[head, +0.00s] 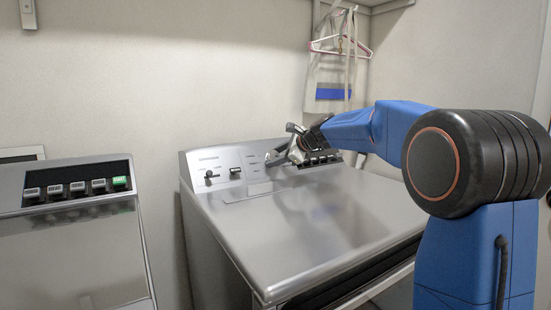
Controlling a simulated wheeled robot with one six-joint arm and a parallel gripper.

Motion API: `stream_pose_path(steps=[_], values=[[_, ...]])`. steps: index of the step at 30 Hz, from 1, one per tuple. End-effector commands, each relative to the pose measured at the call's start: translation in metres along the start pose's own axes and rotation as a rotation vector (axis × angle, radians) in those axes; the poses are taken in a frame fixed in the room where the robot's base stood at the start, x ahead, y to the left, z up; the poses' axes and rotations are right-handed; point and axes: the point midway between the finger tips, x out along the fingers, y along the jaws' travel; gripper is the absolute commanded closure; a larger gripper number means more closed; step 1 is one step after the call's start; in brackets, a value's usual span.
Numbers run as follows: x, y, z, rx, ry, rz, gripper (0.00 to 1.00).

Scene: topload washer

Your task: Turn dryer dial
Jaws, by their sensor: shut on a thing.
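The dryer (320,222) is a grey metal machine in the middle of the head view, with a sloped control panel (215,162) along its back edge. My gripper (276,158) is at the right part of this panel, its fingers pointing left. It is shut on what appears to be the dryer dial, which the fingers mostly hide. A small dark slider or knob (210,175) and a square button (235,171) show on the panel left of my gripper. Several dark buttons (322,160) sit right of it, partly behind my gripper.
A second machine (75,250), with several dark buttons and one green button (120,182), stands at the left. A pink hanger (340,48) with a cloth (330,88) hangs on the wall above the dryer's right back. The dryer's top is clear.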

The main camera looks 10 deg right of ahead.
Motion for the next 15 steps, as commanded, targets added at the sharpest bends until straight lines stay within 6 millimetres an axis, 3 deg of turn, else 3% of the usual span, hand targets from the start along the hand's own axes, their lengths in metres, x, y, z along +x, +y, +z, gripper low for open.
stream_pose_path(steps=[1, 2, 3, 15], values=[[0.0002, 0.0005, -0.0008, 0.001, 0.001, 0.001, 0.80], [0.0002, 0.0005, -0.0008, 0.001, 0.001, 0.001, 0.53], [0.0002, 0.0005, -0.0008, 0.001, 0.001, 0.001, 0.44], [-0.0053, -0.0002, -0.0003, 0.000, 0.000, 0.000, 0.43]])
